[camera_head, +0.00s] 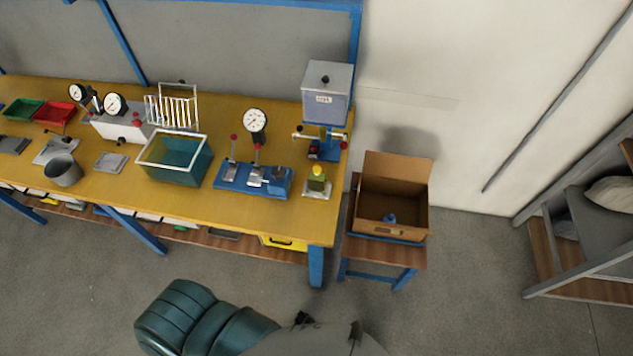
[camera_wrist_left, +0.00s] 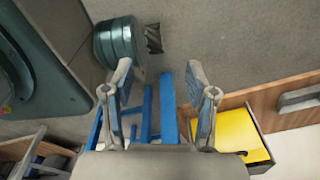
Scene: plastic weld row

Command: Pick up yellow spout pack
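I cannot make out the left fingers clearly in the head view. My right gripper is not in view.
A blue press fixture with a dial (camera_head: 254,180) and a teal bin (camera_head: 174,165) stand left of the pack. A blue press with a grey box (camera_head: 326,92) rises behind it. An open cardboard box (camera_head: 393,200) sits on a low stand to the right. A yellow drawer (camera_wrist_left: 240,134) shows below.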

